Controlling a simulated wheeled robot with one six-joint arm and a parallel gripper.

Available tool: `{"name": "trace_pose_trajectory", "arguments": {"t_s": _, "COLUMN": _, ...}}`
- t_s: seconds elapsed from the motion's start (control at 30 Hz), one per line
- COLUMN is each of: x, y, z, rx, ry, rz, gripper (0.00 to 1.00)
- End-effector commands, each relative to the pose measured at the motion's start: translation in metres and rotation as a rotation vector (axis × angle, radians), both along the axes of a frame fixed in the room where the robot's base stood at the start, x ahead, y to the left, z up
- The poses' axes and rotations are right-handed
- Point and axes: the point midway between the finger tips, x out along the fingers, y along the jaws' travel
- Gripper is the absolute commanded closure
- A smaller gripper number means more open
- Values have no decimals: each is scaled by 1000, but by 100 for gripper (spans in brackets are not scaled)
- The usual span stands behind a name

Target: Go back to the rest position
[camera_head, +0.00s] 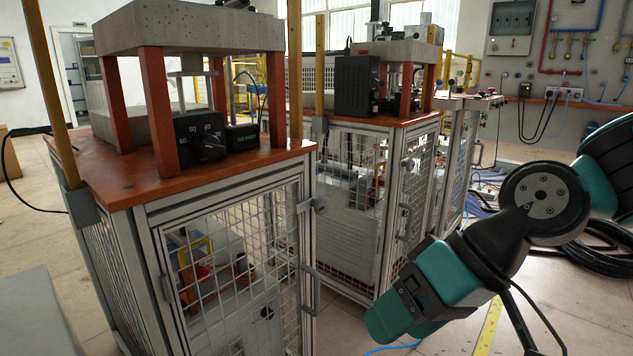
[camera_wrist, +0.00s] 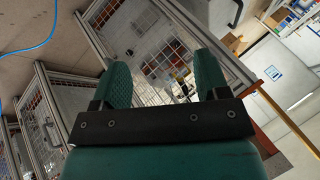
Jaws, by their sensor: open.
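My gripper (camera_head: 392,318) hangs at the lower right of the head view, at the end of my green and black arm, pointing down and to the left. It is in front of the caged workstations and appears clear of them. In the wrist view my gripper (camera_wrist: 163,66) shows two green fingers spread apart with nothing between them. Beyond the fingers is a mesh cage door, seen tilted.
The near caged workstation (camera_head: 232,200) fills the left and middle. A second workstation (camera_head: 345,215) stands behind it. Black hoses (camera_head: 602,243) lie on the floor at the right. A blue cable (camera_wrist: 40,42) crosses the floor in the wrist view. Open floor shows at the bottom right.

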Motion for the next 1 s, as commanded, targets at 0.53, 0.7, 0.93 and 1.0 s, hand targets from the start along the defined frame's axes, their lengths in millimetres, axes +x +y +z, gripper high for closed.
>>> {"name": "trace_pose_trajectory", "arguments": {"t_s": 0.53, "x": -74, "y": -53, "z": 70, "rx": -315, "ry": -8, "rz": 114, "gripper": 32}}
{"name": "trace_pose_trajectory", "arguments": {"t_s": 0.7, "x": -74, "y": -52, "z": 123, "rx": -314, "ry": -9, "rz": 113, "gripper": 32}}
{"name": "trace_pose_trajectory", "arguments": {"t_s": 0.93, "x": -74, "y": -52, "z": 213, "rx": -314, "ry": -9, "rz": 113, "gripper": 32}}
{"name": "trace_pose_trajectory", "arguments": {"t_s": 1.0, "x": -74, "y": -52, "z": 240, "rx": -314, "ry": -9, "rz": 113, "gripper": 32}}
